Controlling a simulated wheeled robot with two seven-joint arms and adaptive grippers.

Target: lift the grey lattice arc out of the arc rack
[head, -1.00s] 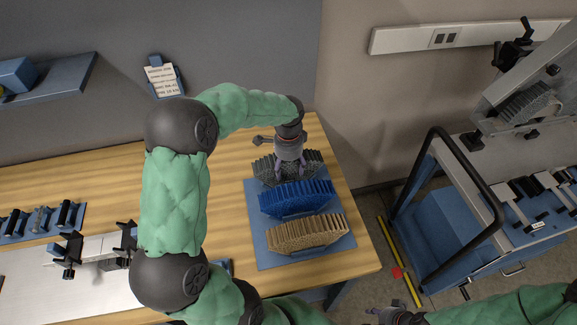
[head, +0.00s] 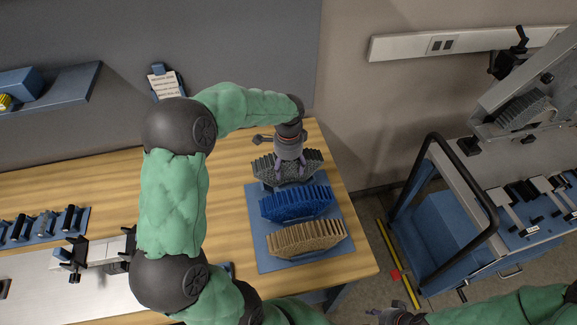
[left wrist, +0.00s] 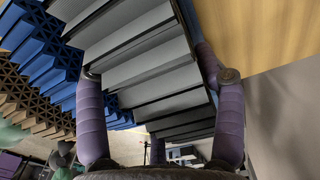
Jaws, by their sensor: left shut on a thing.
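The grey lattice arc (head: 270,171) is at the back of the blue arc rack (head: 255,222) in the head view. My left gripper (head: 289,168) points down and is shut on it. In the left wrist view the ribbed grey arc (left wrist: 155,65) fills the space between the two purple fingers (left wrist: 160,105). It appears slightly raised above the rack; its underside is hidden. A blue lattice arc (head: 297,203) and a tan lattice arc (head: 306,239) sit in the rack in front of it. My right gripper (head: 388,314) shows only partly at the bottom edge.
The wooden table (head: 225,190) has bare room around the rack. A metal fixture plate (head: 80,295) lies at the left. A blue cart (head: 430,230) with a black handle stands to the right, across a floor gap. A wall note (head: 166,85) hangs behind.

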